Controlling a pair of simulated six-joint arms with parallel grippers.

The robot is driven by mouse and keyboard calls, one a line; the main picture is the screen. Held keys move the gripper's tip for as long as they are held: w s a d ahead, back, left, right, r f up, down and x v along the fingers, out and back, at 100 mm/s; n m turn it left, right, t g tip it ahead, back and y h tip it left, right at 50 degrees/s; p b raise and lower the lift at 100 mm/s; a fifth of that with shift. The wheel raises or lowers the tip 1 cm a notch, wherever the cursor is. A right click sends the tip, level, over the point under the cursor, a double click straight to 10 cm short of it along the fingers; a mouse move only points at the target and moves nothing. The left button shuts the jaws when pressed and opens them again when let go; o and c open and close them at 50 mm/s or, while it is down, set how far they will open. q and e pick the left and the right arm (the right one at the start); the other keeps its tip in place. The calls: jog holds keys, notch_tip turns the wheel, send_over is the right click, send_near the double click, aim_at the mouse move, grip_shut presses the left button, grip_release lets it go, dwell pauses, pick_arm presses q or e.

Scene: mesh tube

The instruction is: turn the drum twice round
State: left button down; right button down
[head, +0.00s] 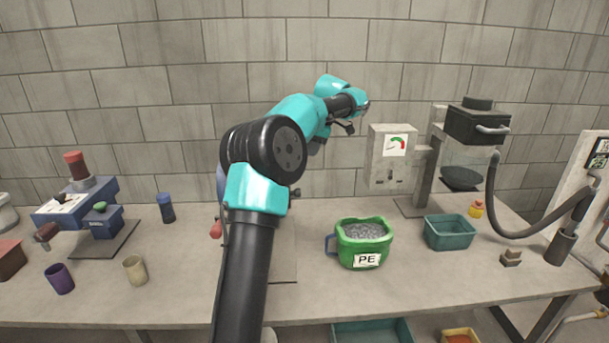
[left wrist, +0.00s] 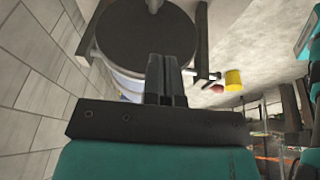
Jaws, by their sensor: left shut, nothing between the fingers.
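The drum (left wrist: 145,38) shows in the left wrist view as a large round dark face with a pale rim. A dark rod (left wrist: 205,75) sticks out beside it, with a red knob (left wrist: 216,88) near it. In the head view my left arm hides most of the drum; a red knob (head: 216,228) shows left of the arm. My left gripper (left wrist: 166,62) is shut and empty, its fingers overlapping the drum's lower edge in the wrist picture; contact cannot be told. In the head view the left gripper (head: 347,127) is raised before the wall. My right gripper is not in view.
A green PE tub (head: 347,251) of grey granules stands right of my arm, with a teal bin (head: 450,234) beyond it. A grey gauge machine (head: 380,170) stands behind. Cups (head: 135,270) and a blue device (head: 72,205) are at left. The front bench is mostly clear.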

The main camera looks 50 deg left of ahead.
aim_at(299, 190)
pick_arm(q)
jog(key=x, duration=0.8)
jog(key=w+x, duration=0.1)
jog(key=x, duration=0.4)
jog(key=shift+d, duration=0.1)
jog(key=shift+f, duration=0.5)
jog(key=shift+w, duration=0.1)
